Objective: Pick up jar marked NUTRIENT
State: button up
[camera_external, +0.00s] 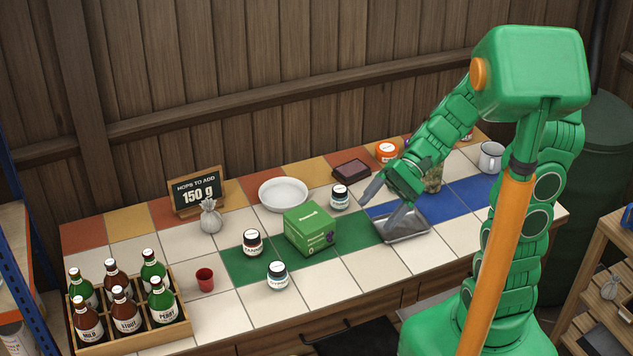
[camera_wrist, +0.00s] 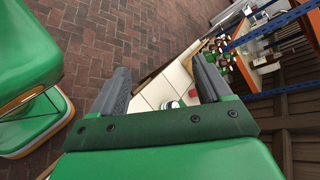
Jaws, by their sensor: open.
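Several small jars stand on the tiled counter, with lettering too small to read surely, so I cannot tell which is marked NUTRIENT. A similar teal-labelled jar (camera_external: 340,198) stands beside the white bowl. My gripper (camera_external: 384,206) is open and empty above the counter near the metal tray, right of these jars. In the wrist view, its two fingers (camera_wrist: 160,78) are spread, with a pale jar partly showing beyond.
A green box (camera_external: 310,229) stands between the jars.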

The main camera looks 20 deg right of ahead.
jog(key=w+d+f+m+t+y, duration=0.2)
jog(key=w+d+m+t+y, duration=0.15)
jog(key=w+m+t, duration=0.65)
jog(key=w+d+f+m+t+y, duration=0.2)
jog(key=w+d+m+t, duration=0.3)
jog(key=w, duration=1)
jog(key=w+d+f+m+t+h, duration=0.2)
jog(key=d+f+m+h, duration=0.2)
jog(key=d+f, duration=0.3)
jog(key=w+d+f+m+t+h, duration=0.2)
jog(key=d+f+m+t+h, duration=0.1)
jog(key=d+f+m+h, duration=0.2)
jog(key=w+d+f+m+t+h, duration=0.2)
jog(key=d+f+m+h, duration=0.3)
jog(key=d+f, duration=0.4)
jog(key=shift+w+d+f+m+t, duration=0.3)
jog(key=shift+f+m, duration=0.1)
jog(key=shift+m, duration=0.3)
jog(key=shift+w+a, duration=0.2)
jog(key=shift+w, duration=0.4)
jog(key=shift+w+a, duration=0.15)
jog(key=shift+w, duration=0.45)
jog(key=shift+w+a+f, duration=0.1)
jog(key=shift+w+a, duration=0.25)
jog(key=shift+w, duration=0.55)
jog(key=shift+w+a+f, duration=0.1)
jog(key=shift+w+a, duration=0.25)
jog(key=shift+w, duration=0.5)
jog(key=shift+w+a+r, duration=0.1)
jog(key=shift+w, duration=0.7)
